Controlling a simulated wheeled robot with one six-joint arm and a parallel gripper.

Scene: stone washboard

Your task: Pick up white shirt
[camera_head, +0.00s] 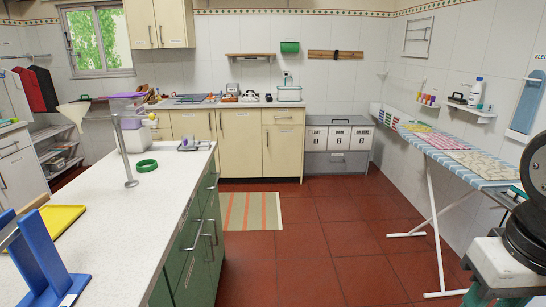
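A white garment, which looks like the white shirt (16,97), hangs at the far left, near the wall rail. A red garment (32,90) and a dark one (45,88) hang just right of it. The white garment is partly cut off by the left edge of the head view, and its lower part is close behind the counter things. My gripper's fingertips do not show in this view.
A white-topped counter (120,215) with green drawers fills the left front, holding a blue stand (45,255), a yellow tray (57,218) and a green ring (147,166). Red floor (335,225) is open in the middle. An ironing board (480,182) stands right.

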